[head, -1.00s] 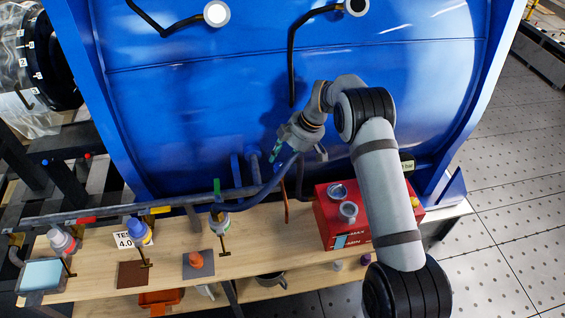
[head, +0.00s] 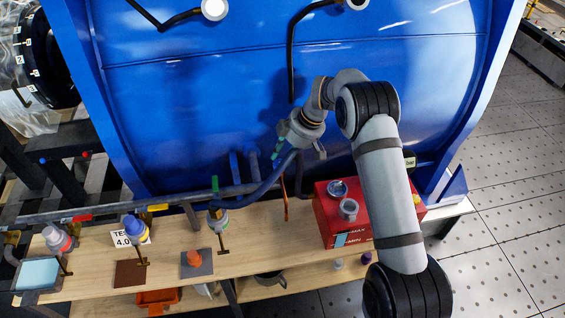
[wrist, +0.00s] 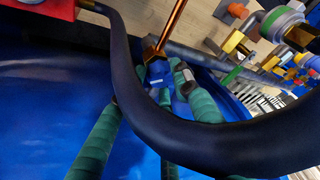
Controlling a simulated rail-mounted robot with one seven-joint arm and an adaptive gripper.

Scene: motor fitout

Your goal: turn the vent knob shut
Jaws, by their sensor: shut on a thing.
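A small blue knob-like part (wrist: 158,74) sits beside a brass-coloured fitting at the lower end of a copper rod (wrist: 173,27) in the wrist view; I take it to be the vent knob. My gripper (wrist: 155,82) has green-wrapped fingers closed around it. A thick dark hose (wrist: 120,60) crosses in front and hides part of the fingers, so the exact contact is not clear. In the head view my gripper (head: 277,152) points down and left, close against the blue tank (head: 200,100). The knob is not distinguishable there.
A dark horizontal pipe (head: 110,203) with coloured tags runs along the tank's foot. The tiled floor (head: 500,220) at the right is clear.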

